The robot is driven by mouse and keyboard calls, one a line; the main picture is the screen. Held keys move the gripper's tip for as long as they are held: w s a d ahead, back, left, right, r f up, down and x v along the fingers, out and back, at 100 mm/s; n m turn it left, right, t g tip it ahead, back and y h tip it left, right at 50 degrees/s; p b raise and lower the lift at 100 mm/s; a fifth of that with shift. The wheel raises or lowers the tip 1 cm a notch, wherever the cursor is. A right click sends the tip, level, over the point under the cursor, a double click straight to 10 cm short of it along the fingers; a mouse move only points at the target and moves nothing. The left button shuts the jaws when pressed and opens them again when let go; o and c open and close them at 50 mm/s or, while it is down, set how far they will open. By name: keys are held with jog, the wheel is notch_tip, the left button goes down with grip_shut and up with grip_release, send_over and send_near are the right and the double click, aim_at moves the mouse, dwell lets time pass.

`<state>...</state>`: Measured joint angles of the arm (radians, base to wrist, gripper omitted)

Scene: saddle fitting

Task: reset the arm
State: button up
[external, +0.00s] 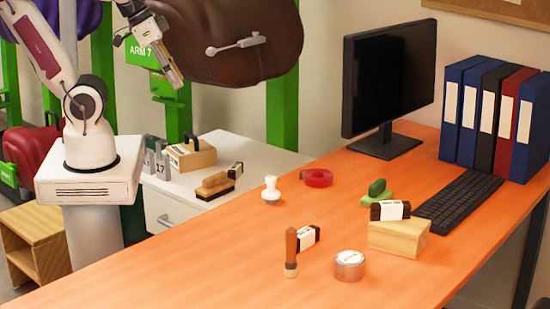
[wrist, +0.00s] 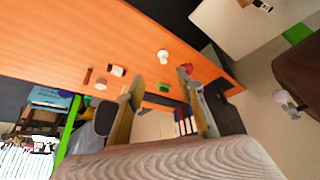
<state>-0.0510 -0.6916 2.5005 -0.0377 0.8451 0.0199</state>
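My gripper (external: 176,78) is raised at the upper left in the external view, well above the orange table and the white cabinet. It is beside the lower left edge of a large brown rounded body (external: 235,50) with a silver fitting on it. In the wrist view my gripper (wrist: 159,79) shows two fingers standing wide apart, with nothing between them. A pale, grained rounded surface fills the bottom of that view; I cannot tell what it is. The brown body also shows at the right of the wrist view (wrist: 300,65).
The orange table (external: 200,265) holds a stamp (external: 271,190), red tape (external: 317,178), a wooden-handled tool (external: 291,250), a tin (external: 349,265), a wooden block (external: 398,240), a keyboard (external: 460,200), a monitor (external: 390,80) and binders (external: 490,115). A white cabinet (external: 270,160) bears brushes and boxes. Green posts (external: 284,100) stand behind.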

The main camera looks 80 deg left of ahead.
jog(key=shift+s+d+r+m, duration=0.15)
jog(key=shift+s, duration=0.25)
jog(key=shift+s+d+r+m, duration=0.1)
jog(key=shift+s+r+m, duration=0.05)
jog(key=shift+s, duration=0.25)
